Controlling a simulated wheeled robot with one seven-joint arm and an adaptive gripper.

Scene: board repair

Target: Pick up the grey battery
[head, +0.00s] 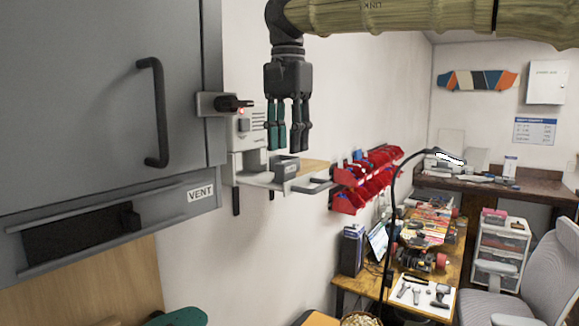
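A small grey block (286,168), which looks like the grey battery, sits on the wall shelf (256,180) to the right of the large grey cabinet. Its lower part and exact seating are hard to make out. My gripper (288,150) hangs from above with its fingers pointing down, and its tips appear just above the block in the picture. A narrow gap shows between the teal-sided fingers and the dark ones, with nothing between them. The gripper looks apart from the block, though its depth relative to it is unclear.
The grey cabinet (100,90) with a black handle (156,112) stands close on the left. A grey wall unit (248,128) is behind the gripper. Red bins (362,182) line the wall to the right. A cluttered workbench (378,270) and grey chair (551,270) stand farther right.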

